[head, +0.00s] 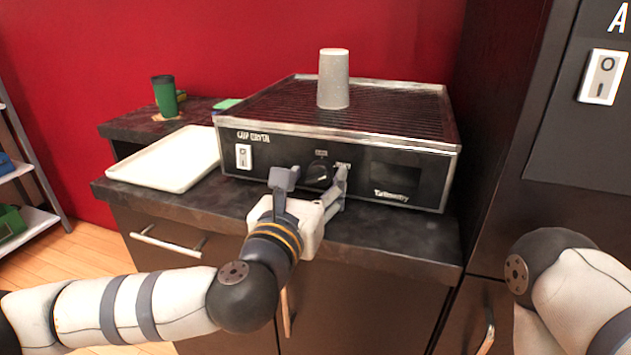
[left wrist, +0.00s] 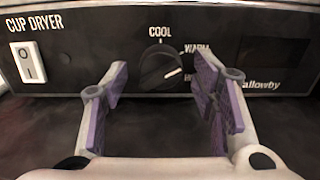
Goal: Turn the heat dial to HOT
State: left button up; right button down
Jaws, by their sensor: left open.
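The black heat dial (head: 318,173) sits on the front panel of the cup dryer (head: 250,172). In the left wrist view the dial (left wrist: 161,70) has COOL above it and WARM at its upper right. A third label at its right is mostly hidden by a finger, showing only an H. The dial's white pointer line points right and slightly up, between WARM and that label. My left gripper (head: 312,179) is open in front of the panel, one finger on each side of the dial. I cannot tell whether a finger touches it. My right gripper is out of view.
A grey cup (head: 333,80) stands upside down on the dryer's rack. A white power switch (head: 243,156) is on the panel's left. A white tray (head: 165,166) and a green cup (head: 165,96) are on the counter at left. A dark cabinet (head: 545,130) stands at right.

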pick_arm(q)
jog(key=c, duration=1.2)
jog(key=shift+o, duration=0.2)
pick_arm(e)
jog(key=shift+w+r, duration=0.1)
pick_arm(q)
jog(key=shift+r+m+p, duration=0.25)
jog(key=shift+m+p, duration=0.2)
jog(key=shift+m, duration=0.55)
jog(key=m+p, duration=0.1)
jog(key=m, duration=0.3)
jog(key=shift+r+p, duration=0.1)
jog(key=shift+p, duration=0.2)
jog(key=m, duration=0.2)
jog(key=shift+m+p, duration=0.3)
jog(key=shift+m, duration=0.1)
jog(key=shift+f+m, duration=0.15)
jog(key=shift+m, duration=0.6)
jog(key=shift+f+m, duration=0.15)
jog(key=shift+m, duration=0.6)
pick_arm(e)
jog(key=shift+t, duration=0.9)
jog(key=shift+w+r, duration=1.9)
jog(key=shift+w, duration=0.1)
